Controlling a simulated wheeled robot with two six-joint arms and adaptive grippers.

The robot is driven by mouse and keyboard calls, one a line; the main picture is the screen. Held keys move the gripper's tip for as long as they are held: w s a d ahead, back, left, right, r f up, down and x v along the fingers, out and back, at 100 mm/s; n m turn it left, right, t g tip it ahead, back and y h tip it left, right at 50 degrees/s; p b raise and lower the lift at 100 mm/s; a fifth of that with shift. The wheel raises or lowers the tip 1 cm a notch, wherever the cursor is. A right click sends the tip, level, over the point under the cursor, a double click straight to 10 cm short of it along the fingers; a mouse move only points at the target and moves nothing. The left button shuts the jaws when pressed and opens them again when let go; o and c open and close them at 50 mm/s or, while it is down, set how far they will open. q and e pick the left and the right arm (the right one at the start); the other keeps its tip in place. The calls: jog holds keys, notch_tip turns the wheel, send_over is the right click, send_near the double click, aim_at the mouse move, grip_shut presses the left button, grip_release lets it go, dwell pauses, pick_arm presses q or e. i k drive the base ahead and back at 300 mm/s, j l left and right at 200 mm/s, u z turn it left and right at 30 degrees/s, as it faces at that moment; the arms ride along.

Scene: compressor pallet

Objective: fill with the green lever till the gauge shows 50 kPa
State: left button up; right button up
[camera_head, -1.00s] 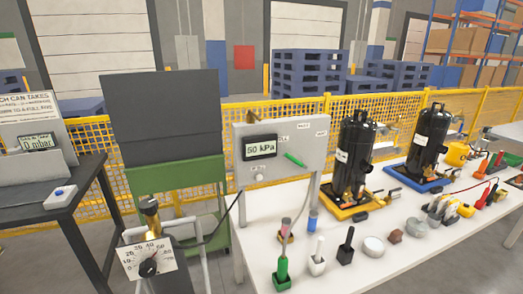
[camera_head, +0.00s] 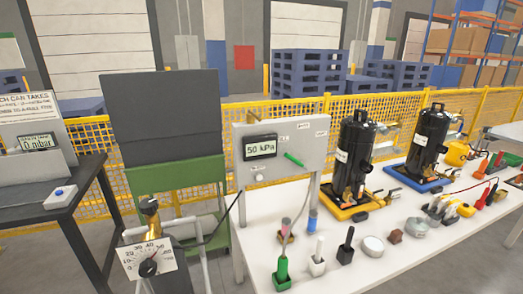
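The green lever (camera_head: 294,159) sits on the front of a grey panel (camera_head: 312,150) and slants down to the right. The panel's gauge display (camera_head: 261,147) reads 50 kPa. A small round knob (camera_head: 259,178) is below the display. Neither of my grippers shows in the head view, so nothing is seen touching the lever.
A white table (camera_head: 340,270) carries two black compressors (camera_head: 356,155) (camera_head: 428,140), a green holder (camera_head: 282,276) and several small items. A dark cylinder with a dial card (camera_head: 148,260) stands front left. A dark table (camera_head: 55,215) is at far left. Yellow fencing (camera_head: 390,107) runs behind.

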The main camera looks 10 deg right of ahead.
aim_at(301, 165)
jog(key=l+u, duration=0.35)
jog(key=l, duration=0.25)
jog(key=k+l+u, duration=0.1)
jog(key=l+u, duration=0.25)
jog(key=l, duration=0.25)
